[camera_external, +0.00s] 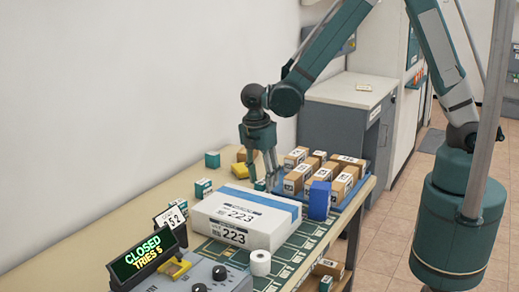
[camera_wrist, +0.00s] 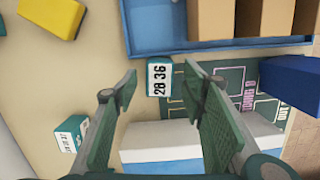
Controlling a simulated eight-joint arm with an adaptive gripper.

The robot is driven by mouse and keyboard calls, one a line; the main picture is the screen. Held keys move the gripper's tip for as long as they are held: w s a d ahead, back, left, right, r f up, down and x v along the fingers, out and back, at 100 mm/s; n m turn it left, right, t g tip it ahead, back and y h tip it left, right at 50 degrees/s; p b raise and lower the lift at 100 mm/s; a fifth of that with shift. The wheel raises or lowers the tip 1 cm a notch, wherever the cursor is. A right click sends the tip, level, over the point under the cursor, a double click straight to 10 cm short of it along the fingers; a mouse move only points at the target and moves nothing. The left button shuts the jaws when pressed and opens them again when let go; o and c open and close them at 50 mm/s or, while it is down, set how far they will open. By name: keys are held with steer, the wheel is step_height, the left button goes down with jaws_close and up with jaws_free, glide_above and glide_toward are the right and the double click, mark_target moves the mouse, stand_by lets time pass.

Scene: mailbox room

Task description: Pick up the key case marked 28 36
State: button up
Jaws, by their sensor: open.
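The key case marked 28 36 (camera_wrist: 159,78) is a small teal box with a white label, lying on the table in the wrist view. It sits just ahead of and between my open fingertips (camera_wrist: 161,88), and nothing is between the fingers. In the external view, a small teal case (camera_external: 260,185) shows at the foot of my gripper (camera_external: 262,180), which points down behind the white box; its label is too small to read. I cannot tell the height of the fingertips above the table.
A white box marked 223 (camera_external: 240,217) and a blue block (camera_external: 319,200) stand close by. A blue tray (camera_wrist: 160,47) of brown boxes borders the case. Another teal case (camera_wrist: 72,135) and a yellow block (camera_wrist: 48,14) lie to the left. A sign reads CLOSED, TRIES 5 (camera_external: 142,255).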

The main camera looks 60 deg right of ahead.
steer(key=shift+d+f, duration=0.15)
steer(key=shift+f, duration=0.95)
steer(key=c, duration=1)
